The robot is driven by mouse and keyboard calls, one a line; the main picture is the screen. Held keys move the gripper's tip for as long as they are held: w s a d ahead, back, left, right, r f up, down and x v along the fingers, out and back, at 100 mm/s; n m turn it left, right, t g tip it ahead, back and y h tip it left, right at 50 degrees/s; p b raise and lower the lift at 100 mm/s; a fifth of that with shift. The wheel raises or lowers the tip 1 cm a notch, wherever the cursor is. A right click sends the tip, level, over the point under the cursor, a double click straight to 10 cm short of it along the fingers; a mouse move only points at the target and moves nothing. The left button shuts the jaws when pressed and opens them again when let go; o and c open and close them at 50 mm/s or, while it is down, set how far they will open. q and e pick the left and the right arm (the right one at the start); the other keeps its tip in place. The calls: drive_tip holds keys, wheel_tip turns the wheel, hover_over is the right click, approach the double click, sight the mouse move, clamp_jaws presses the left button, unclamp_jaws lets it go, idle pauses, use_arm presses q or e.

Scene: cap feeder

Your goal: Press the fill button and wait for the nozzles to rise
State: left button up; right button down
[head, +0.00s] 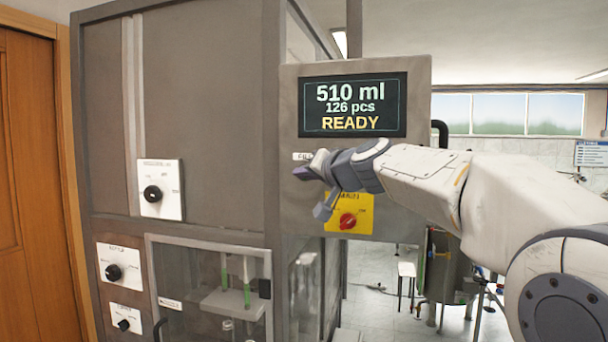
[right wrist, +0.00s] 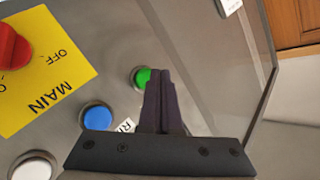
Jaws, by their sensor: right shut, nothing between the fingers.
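The machine's control panel (head: 290,100) has a screen (head: 353,106) reading "510 ml, 126 pcs, READY". A small label starting "FI" (head: 302,156) shows just above my right gripper (head: 303,173), which hides the buttons there. In the right wrist view, my right gripper (right wrist: 158,72) is shut and empty, its fingertips overlapping the edge of a green button (right wrist: 139,77). I cannot tell whether they touch. Behind the lower window, thin upright tubes with green parts, perhaps the nozzles (head: 247,272), show above small clear vessels. My left gripper is not in view.
A blue button (right wrist: 97,117) and a white button (right wrist: 33,168) sit near the green one. A red main switch (head: 347,221) on a yellow plate is just below my right arm. Black knobs (head: 152,194) are on the cabinet at left. A wooden door (head: 25,180) stands far left.

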drive_tip(key=shift+w+d, duration=0.1)
drive_tip(key=shift+w, duration=0.3)
drive_tip(key=shift+w+d, duration=0.15)
drive_tip(key=shift+w, duration=0.3)
idle(0.6)
drive_tip(key=shift+s, duration=0.1)
drive_tip(key=shift+s+a+b, duration=0.25)
drive_tip(key=shift+s+b, duration=0.15)
drive_tip(key=shift+s, duration=0.35)
drive_tip(key=shift+s, duration=0.1)
